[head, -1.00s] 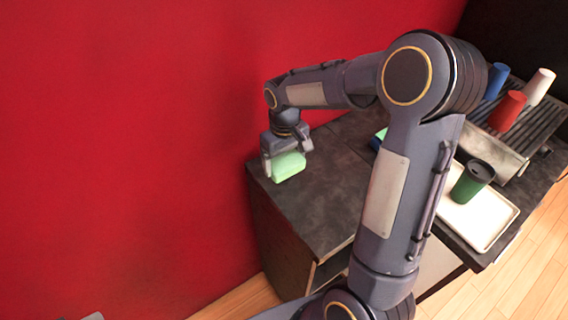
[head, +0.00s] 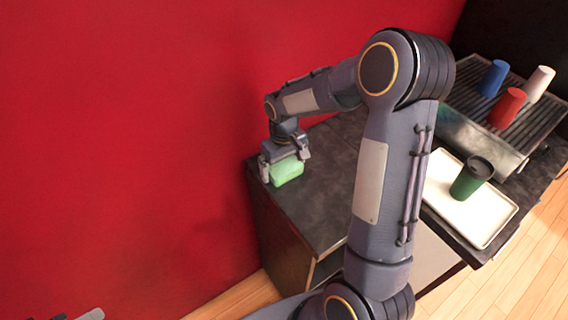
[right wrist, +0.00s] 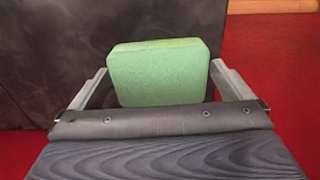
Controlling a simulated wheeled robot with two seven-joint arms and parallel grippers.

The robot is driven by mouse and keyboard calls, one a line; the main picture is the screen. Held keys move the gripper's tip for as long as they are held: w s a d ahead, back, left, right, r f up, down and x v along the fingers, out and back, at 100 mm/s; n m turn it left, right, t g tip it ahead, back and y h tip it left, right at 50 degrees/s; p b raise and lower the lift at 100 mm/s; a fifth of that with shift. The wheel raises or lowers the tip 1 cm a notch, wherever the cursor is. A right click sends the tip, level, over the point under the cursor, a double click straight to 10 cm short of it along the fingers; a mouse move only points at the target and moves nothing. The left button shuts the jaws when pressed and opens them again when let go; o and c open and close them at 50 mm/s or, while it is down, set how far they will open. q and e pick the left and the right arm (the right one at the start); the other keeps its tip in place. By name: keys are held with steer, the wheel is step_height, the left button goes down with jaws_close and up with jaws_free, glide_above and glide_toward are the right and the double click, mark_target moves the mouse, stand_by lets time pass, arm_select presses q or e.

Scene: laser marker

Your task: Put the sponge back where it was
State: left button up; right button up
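The light green sponge (head: 287,171) is at the far left corner of the dark counter (head: 318,213), between the fingers of my right gripper (head: 284,164). In the right wrist view the sponge (right wrist: 160,75) fills the space between the two finger ends of the right gripper (right wrist: 160,72), which appear to press on its sides. I cannot tell whether it touches the counter or hangs just above it. A small grey part of my left gripper (head: 90,314) shows at the bottom left edge; its fingers are mostly cut off.
A white tray (head: 448,202) with a green, dark-lidded cup (head: 470,180) is on the right. Behind it is a ridged metal rack (head: 538,119) with blue (head: 493,79), red (head: 507,108) and white (head: 539,84) cups. A red wall (head: 130,140) borders the counter's left.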

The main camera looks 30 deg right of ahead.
mark_target(284, 165)
step_height(284, 165, up, 11)
steer(key=s+a+r+m+t+y, duration=0.1)
steer(key=s+r, duration=0.2)
steer(key=s, duration=0.3)
steer(key=s+a+r+t+y, duration=0.1)
steer(key=s+r+t, duration=0.1)
steer(key=s, duration=0.3)
steer(key=s+a+f+m+t+y, duration=0.1)
steer(key=s+a, duration=0.4)
steer(key=s, duration=0.6)
steer(key=shift+a+f+m+t+y, duration=0.15)
steer(key=shift+f+m+t+y, duration=0.25)
steer(key=shift+f+t, duration=0.45)
